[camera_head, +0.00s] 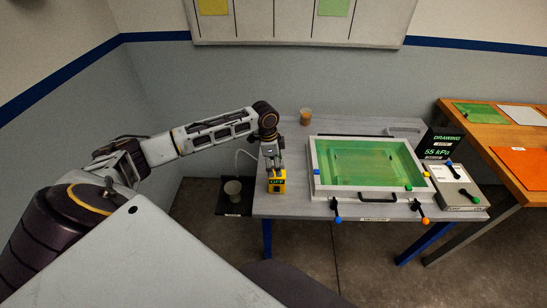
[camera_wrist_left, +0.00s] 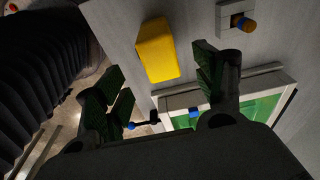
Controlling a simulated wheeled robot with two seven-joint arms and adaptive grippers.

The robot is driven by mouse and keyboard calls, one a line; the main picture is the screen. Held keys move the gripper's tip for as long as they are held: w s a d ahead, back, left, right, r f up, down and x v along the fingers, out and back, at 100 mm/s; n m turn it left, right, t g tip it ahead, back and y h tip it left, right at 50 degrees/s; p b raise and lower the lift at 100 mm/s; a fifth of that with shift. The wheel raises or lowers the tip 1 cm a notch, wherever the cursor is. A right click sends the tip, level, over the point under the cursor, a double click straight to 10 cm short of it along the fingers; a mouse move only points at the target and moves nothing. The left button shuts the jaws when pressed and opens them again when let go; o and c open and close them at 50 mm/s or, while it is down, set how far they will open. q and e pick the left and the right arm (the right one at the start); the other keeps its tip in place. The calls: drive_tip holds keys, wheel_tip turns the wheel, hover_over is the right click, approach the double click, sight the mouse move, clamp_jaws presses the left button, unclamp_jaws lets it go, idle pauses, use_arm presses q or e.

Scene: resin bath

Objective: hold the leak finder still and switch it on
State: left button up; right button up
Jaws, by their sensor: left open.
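The leak finder (camera_head: 277,184) is a small yellow box with a dark label reading OFF, standing at the left front edge of the grey table. My left gripper (camera_head: 271,163) is open just above and behind it, pointing down. In the left wrist view the yellow box (camera_wrist_left: 157,50) shows ahead of the spread fingers (camera_wrist_left: 160,70). The fingers look apart from it, with nothing between them. My right gripper is in neither view.
The grey table (camera_head: 290,150) bears a framed green bath (camera_head: 365,162) with coloured-handled clamps, right of the leak finder. A brown cup (camera_head: 306,117) stands behind. An orange-brown bench (camera_head: 480,118) is at right.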

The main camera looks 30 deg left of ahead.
sight(275, 181)
use_arm(q)
drive_tip(key=shift+w+d+f, duration=0.1)
drive_tip(key=shift+d+f, duration=0.05)
drive_tip(key=shift+f, duration=0.9)
drive_tip(key=shift+w+d+f, duration=0.1)
drive_tip(key=shift+f, duration=0.95)
drive_tip(key=shift+w+d+f, duration=0.1)
drive_tip(key=shift+d+f, duration=0.05)
drive_tip(key=shift+f, duration=0.9)
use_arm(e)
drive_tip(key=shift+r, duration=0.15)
use_arm(q)
drive_tip(key=shift+c, duration=0.3)
drive_tip(key=c, duration=1.2)
drive_tip(key=shift+o, duration=0.2)
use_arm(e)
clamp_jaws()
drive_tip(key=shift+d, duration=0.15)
